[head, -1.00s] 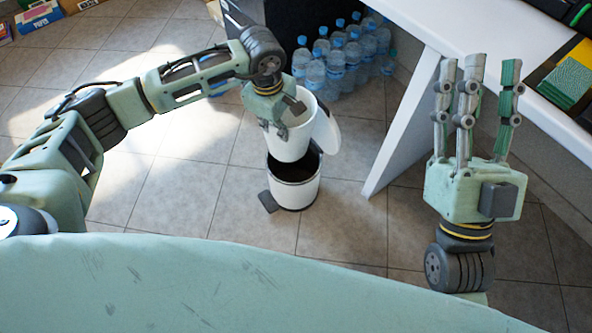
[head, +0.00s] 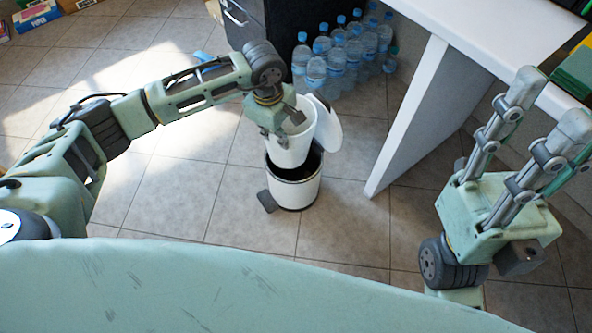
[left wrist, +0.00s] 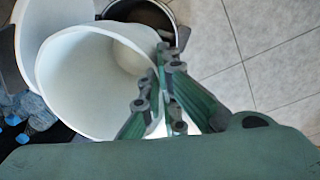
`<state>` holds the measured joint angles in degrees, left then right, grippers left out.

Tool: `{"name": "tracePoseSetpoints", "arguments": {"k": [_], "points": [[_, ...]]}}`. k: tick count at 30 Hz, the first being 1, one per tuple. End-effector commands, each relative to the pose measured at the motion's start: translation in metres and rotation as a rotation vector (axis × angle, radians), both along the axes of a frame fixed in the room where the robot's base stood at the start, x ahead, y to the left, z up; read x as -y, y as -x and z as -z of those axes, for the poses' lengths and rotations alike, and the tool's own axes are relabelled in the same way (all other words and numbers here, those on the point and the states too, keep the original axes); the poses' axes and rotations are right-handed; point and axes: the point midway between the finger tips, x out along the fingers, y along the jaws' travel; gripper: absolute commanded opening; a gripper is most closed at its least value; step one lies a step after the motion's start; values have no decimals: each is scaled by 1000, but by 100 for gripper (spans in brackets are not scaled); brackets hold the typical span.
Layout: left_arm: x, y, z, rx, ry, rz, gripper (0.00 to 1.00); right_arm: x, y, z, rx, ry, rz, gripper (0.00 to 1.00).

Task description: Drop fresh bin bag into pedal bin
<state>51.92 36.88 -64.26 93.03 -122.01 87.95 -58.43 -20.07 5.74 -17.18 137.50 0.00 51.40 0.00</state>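The fresh bin bag (head: 294,153) looks like a white, stiff, open-topped tapered liner. My left gripper (head: 277,132) is shut on its upper side wall, and the left wrist view shows the fingers at the rim of the bag (left wrist: 75,75). The pedal bin (head: 294,192) is white with a dark inside and stands on the floor. Its white lid (head: 325,126) is up. The bag is upright over the bin's mouth, with its lower end at the opening; how far inside it is, I cannot tell. My right gripper (head: 552,105) is empty, its fingers spread.
A white desk (head: 415,115) with a slanted leg panel stands right of the bin. Several water bottles (head: 340,55) stand behind it, beside a dark cabinet (head: 275,20). The tiled floor (head: 185,185) left of the bin is clear.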

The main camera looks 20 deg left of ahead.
Motion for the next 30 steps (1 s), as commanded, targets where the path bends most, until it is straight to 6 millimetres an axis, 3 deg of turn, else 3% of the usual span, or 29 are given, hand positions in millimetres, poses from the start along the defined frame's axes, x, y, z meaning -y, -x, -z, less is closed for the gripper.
{"name": "tracePoseSetpoints", "arguments": {"k": [8, 17, 26, 30], "points": [[0, 0, 0, 1, 0, 0, 0, 0, 1, 0, 4, -1, 0, 40], [0, 0, 0, 1, 0, 0, 27, 0, 1, 0, 4, -1, -1, 40], [0, 0, -1, 1, 0, 0, 27, 1, 1, 0, 4, -2, 1, 40], [0, 0, -12, 2, 1, 0, 27, 1, 1, 0, 4, -2, 1, 40]]}}
